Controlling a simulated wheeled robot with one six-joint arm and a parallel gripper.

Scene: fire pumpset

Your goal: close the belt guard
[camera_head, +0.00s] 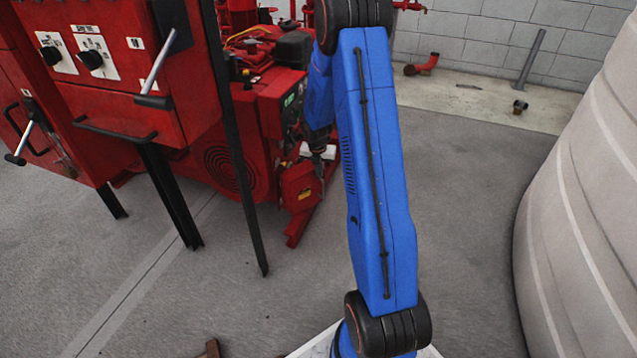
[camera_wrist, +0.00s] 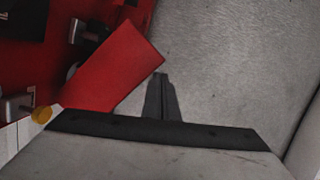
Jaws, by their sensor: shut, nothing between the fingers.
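In the wrist view a flat red panel (camera_wrist: 112,68), likely the same guard, juts out over the grey floor at an angle. My gripper (camera_wrist: 161,78) is shut and empty, its fingertips just right of the panel's lower right edge. I cannot tell whether they touch it. In the head view my blue arm hides part of the pumpset's right side, and the fingertips are hard to make out.
A red control cabinet (camera_head: 115,75) on black legs stands at left, with a black post beside it. A large pale ribbed tank (camera_head: 590,190) stands at right. Bare concrete floor (camera_head: 465,210) lies between. In the wrist view a yellow knob (camera_wrist: 41,114) shows at left.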

